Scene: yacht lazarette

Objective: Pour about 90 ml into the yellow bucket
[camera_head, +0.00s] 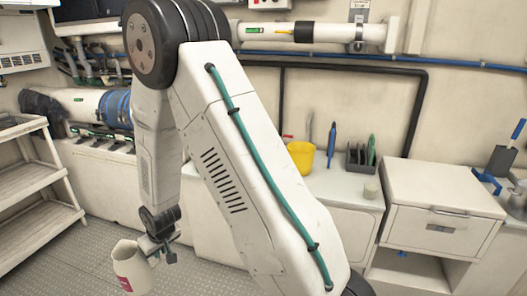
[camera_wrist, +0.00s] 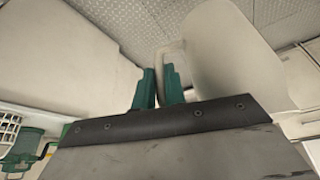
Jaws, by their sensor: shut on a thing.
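The yellow bucket (camera_head: 301,156) stands on the white counter in the head view, right of my arm, which hides part of its left side. A white jug (camera_head: 132,270) with a red mark is at the lower left of the head view, over the grey floor. My gripper (camera_head: 158,248) is shut on the jug's handle, well away from the bucket. In the wrist view the green fingers of my gripper (camera_wrist: 160,85) close on the handle of the pale jug (camera_wrist: 215,60). The jug looks near upright. What is inside it does not show.
A drawer cabinet (camera_head: 440,205) stands at right. White shelves (camera_head: 35,190) stand at left. The floor between is clear.

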